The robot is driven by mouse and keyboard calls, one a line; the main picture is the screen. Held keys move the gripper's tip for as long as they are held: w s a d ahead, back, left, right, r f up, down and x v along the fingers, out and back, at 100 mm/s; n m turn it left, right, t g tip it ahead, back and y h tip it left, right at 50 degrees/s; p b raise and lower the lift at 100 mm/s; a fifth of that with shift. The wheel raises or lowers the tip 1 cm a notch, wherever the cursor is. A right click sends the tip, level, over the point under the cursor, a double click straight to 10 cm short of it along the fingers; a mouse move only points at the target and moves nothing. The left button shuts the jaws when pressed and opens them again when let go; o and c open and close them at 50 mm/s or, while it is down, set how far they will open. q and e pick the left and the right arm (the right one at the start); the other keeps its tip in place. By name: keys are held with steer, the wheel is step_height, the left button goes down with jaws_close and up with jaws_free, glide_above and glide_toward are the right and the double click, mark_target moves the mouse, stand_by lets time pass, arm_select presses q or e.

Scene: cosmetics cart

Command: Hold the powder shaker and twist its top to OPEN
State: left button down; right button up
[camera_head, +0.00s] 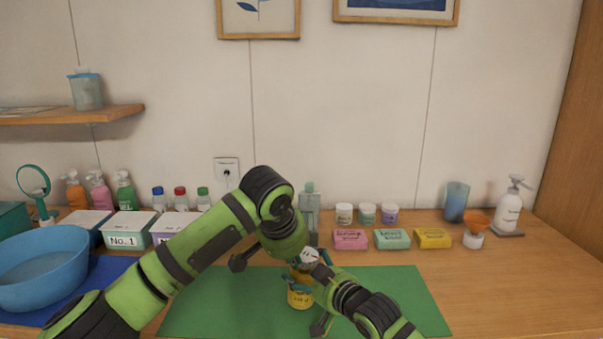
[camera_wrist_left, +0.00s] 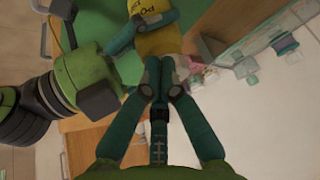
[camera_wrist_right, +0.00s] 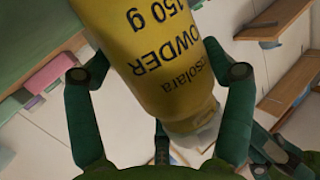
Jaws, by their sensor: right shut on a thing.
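The powder shaker has a yellow body (camera_head: 299,298) with dark lettering and stands over the green mat, partly hidden by my grippers. My right gripper (camera_wrist_right: 158,74) is shut on its body, one finger on each side; the shaker fills the right wrist view (camera_wrist_right: 150,60). There its pale top end (camera_wrist_right: 198,128) points down. My left gripper (camera_head: 304,262) is at the top end of the shaker. In the left wrist view its fingers (camera_wrist_left: 161,66) are close together beside the pale top. Whether they touch it is hidden.
The green mat (camera_head: 215,300) lies under both arms. A blue basin (camera_head: 45,275) and lidded boxes (camera_head: 127,228) stand on the left. Soap packs (camera_head: 392,239), small jars (camera_head: 367,213) and a pump bottle (camera_head: 509,208) line the back. The table's right side is clear.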

arm_select(q)
steer(key=shift+d+f, duration=0.25)
stand_by(0.4)
steer(key=shift+s+d, duration=0.25)
steer(key=shift+d, duration=0.05)
steer(key=shift+d+f, duration=0.1)
steer(key=shift+s, duration=0.35)
step_height(320, 180, up, 6)
steer(key=shift+r, duration=0.2)
stand_by(0.6)
